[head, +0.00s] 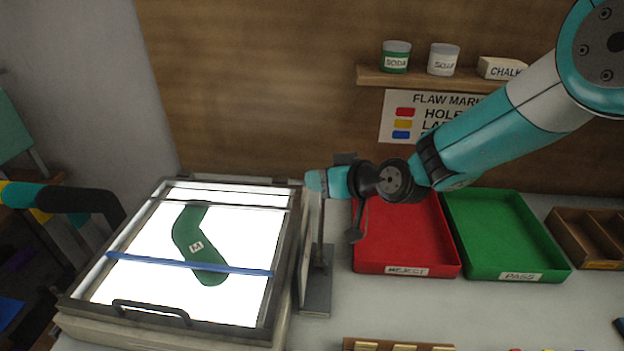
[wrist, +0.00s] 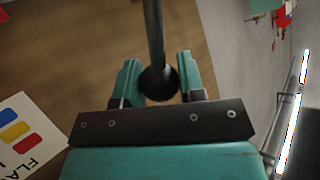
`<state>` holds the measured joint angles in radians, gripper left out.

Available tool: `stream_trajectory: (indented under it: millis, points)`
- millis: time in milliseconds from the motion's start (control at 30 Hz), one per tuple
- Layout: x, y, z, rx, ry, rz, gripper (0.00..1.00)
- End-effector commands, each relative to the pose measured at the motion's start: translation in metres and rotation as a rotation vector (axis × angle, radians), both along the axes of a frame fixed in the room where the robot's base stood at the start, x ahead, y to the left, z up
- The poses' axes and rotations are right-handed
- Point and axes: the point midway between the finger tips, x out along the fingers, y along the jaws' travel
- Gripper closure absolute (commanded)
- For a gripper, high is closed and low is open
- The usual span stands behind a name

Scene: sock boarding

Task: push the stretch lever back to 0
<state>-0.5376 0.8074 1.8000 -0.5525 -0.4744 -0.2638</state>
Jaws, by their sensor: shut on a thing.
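The stretch lever is a thin dark upright rod (head: 321,222) on a dark stand (head: 315,292) just right of the light table. My gripper (head: 318,181) is at the rod's top in the head view, its teal fingers pointing left. In the wrist view the lever's dark rod comes down from the top edge and ends in a round knob (wrist: 158,84) between the two fingers of my gripper (wrist: 157,78). The jaws are shut on the lever. Scale marks and the 0 cannot be made out.
A green sock (head: 185,235) lies on the lit table (head: 120,290) under a blue bar (head: 190,264). A red reject tray (head: 400,262) and a green pass tray (head: 500,245) stand to the right. A shelf (head: 425,82) with jars is on the back wall.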

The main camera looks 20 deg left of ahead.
Motion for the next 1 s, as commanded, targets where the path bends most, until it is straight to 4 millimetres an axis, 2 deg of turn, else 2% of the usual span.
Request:
stream_trajectory:
  millis: [267, 300, 400, 767, 867, 1000]
  points:
    - [0.004, -0.001, 0.002, 0.001, -0.009, -0.008, 1.00]
    - [0.005, -0.002, 0.002, 0.001, -0.009, -0.008, 0.59]
    - [0.004, -0.001, 0.001, 0.001, -0.008, -0.008, 0.38]
    - [0.000, -0.004, 0.002, 0.000, -0.004, -0.005, 0.38]
    - [-0.005, -0.014, 0.007, 0.001, -0.003, -0.005, 0.38]
    - [-0.018, -0.039, 0.019, 0.001, -0.005, -0.007, 0.38]
